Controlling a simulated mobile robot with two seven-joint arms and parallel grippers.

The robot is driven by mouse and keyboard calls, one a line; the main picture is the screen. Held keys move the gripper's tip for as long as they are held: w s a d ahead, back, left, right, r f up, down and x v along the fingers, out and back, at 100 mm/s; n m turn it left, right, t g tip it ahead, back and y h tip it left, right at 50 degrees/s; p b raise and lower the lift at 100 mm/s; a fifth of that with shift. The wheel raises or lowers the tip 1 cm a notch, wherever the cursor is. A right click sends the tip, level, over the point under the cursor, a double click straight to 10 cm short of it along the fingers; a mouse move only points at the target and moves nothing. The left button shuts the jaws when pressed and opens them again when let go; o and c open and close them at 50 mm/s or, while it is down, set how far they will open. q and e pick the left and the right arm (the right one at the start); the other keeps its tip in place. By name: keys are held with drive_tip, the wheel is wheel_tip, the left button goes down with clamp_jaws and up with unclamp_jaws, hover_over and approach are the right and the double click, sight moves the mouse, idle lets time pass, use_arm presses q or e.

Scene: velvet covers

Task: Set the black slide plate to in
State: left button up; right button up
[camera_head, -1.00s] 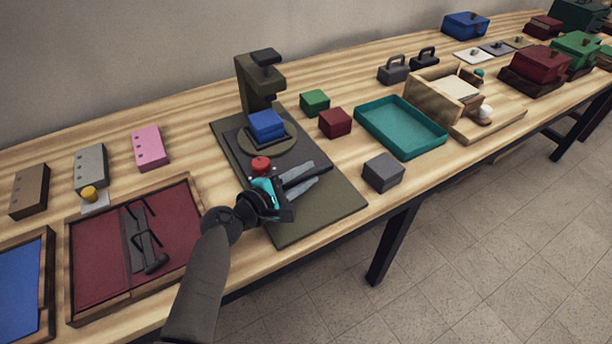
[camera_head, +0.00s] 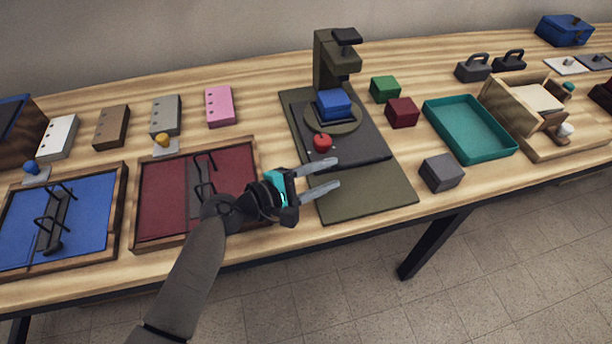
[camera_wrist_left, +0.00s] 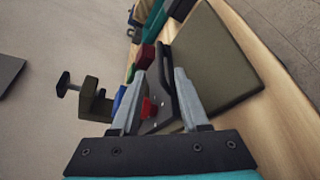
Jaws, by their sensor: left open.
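The black slide plate (camera_head: 362,147) lies on the olive base of a small press (camera_head: 334,62). It extends from under a round disc toward the bare front of the base. A red knob (camera_head: 322,143) is on the plate's left side. A blue block (camera_head: 334,103) rests on the disc below the press head. My left gripper (camera_head: 337,174) is open and empty, just in front of the knob, over the plate's front left. In the left wrist view the knob (camera_wrist_left: 149,108) shows between the spread fingers; contact cannot be told. My right gripper is not in view.
Green (camera_head: 385,89), dark red (camera_head: 402,112) and grey (camera_head: 441,172) blocks stand right of the press, near a teal tray (camera_head: 490,150). A dark red framed tray (camera_head: 160,205) with a black handled piece lies left of the press. The base's front (camera_head: 375,198) is bare.

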use_arm(q)
drive_tip(key=v, duration=0.4)
drive_tip(key=shift+s+a+r, duration=0.15)
drive_tip(key=shift+s+a, duration=0.1)
drive_tip(key=shift+a, duration=0.1)
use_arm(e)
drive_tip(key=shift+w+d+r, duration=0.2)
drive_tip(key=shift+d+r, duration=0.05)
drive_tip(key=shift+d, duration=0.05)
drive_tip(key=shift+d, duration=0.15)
